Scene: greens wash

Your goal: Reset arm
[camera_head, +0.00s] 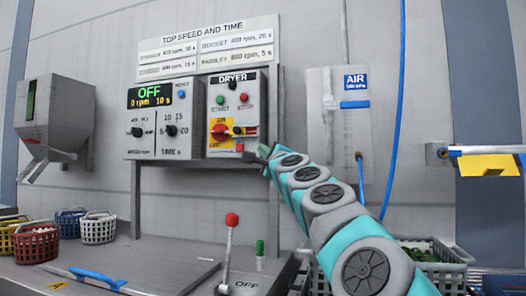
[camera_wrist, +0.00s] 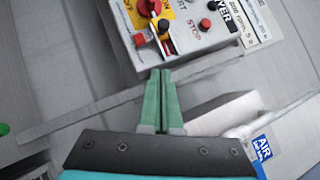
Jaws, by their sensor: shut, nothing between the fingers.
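My arm reaches up from the lower right in the head view, and my gripper (camera_head: 263,155) is in front of the wall near the lower right corner of the dryer box. In the wrist view my gripper (camera_wrist: 161,72) has its two green fingers pressed together, with nothing between them. The fingertips point at the lower edge of the dryer control box (camera_wrist: 205,38). That box (camera_head: 248,112) carries a red and yellow rotary switch (camera_head: 221,132) and several buttons. I cannot tell whether the fingertips touch the box.
Left of the dryer box is a speed and time panel (camera_head: 150,143) reading OFF, 0 rpm, 10 s. A red-knobbed lever (camera_head: 231,222) stands on the bench. Baskets (camera_head: 98,228) stand at left, a crate (camera_head: 452,256) at lower right. A blue hose (camera_head: 398,110) hangs at right.

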